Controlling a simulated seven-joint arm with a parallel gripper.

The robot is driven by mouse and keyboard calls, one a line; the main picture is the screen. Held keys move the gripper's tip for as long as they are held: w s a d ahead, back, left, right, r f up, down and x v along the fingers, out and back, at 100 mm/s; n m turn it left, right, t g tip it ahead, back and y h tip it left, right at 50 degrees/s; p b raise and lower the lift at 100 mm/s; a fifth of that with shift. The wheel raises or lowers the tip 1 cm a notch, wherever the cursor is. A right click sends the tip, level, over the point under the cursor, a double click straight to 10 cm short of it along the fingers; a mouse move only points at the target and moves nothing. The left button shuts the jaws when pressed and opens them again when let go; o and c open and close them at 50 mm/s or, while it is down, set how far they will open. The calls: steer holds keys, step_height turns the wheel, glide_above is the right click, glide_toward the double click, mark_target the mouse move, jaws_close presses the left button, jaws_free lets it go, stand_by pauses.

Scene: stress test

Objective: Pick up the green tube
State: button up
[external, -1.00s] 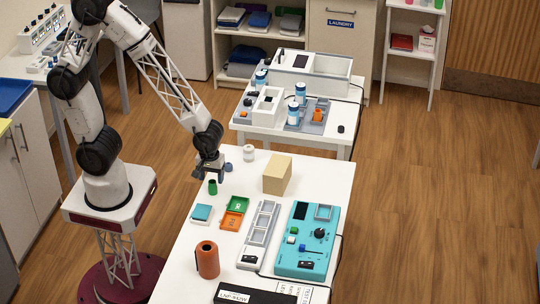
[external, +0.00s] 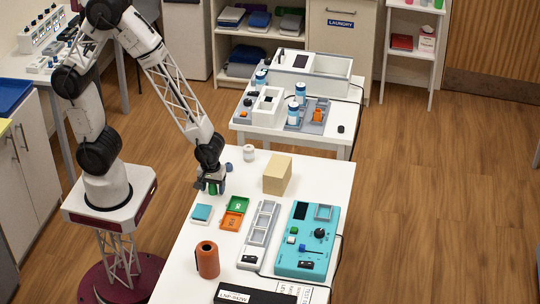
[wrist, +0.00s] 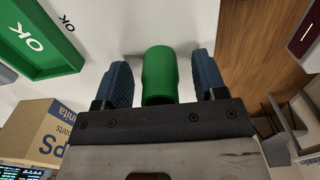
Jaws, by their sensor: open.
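The green tube (wrist: 160,72) stands on the white table, between the two blue fingers of my gripper (wrist: 160,85) in the wrist view. The gripper is open, with a gap showing on each side of the tube.
A green tray marked OK (external: 238,205) and an orange tray (external: 232,221) lie close by. A cardboard box (external: 277,175), a teal device (external: 308,240), a brown cylinder (external: 207,260) and a small white jar (external: 248,153) also stand on the table.

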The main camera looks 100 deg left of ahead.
steer(key=shift+c, duration=0.5)
steer(key=c, duration=0.9)
steer(key=shift+r, duration=0.1)
steer(key=shift+r, duration=0.7)
step_height(320, 180, up, 2)
steer(key=shift+r, duration=0.1)
steer(key=s, duration=1)
steer(key=s+r, duration=0.1)
steer(key=s, duration=0.5)
steer(key=shift+d+r, duration=0.1)
steer(key=shift+w, duration=0.1)
